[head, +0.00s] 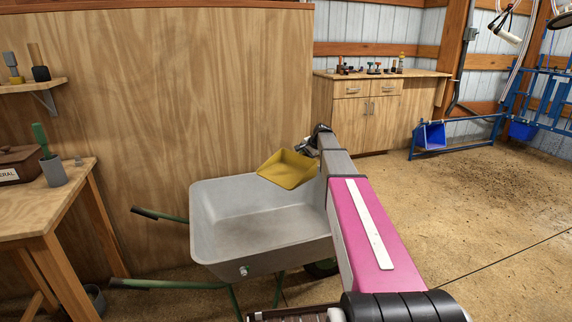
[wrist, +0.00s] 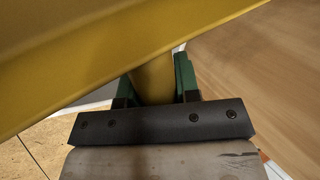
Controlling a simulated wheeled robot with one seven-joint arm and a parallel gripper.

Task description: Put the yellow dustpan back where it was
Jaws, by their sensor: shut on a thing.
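The yellow dustpan (head: 288,169) is held up at the end of my arm in the head view, above the back rim of a grey wheelbarrow. In the wrist view the dustpan (wrist: 120,50) fills the top of the picture, tilted. My gripper (wrist: 157,82) has its two green-padded fingers shut on the dustpan's yellow handle. In the head view the gripper (head: 312,146) is partly hidden at the end of the arm, and its fingers are too small to make out.
The grey wheelbarrow (head: 255,225) with green handles stands below the dustpan, its tray empty. A plywood wall (head: 180,100) rises behind it. A wooden table (head: 45,205) stands at left. A wooden cabinet (head: 365,110) stands at the back.

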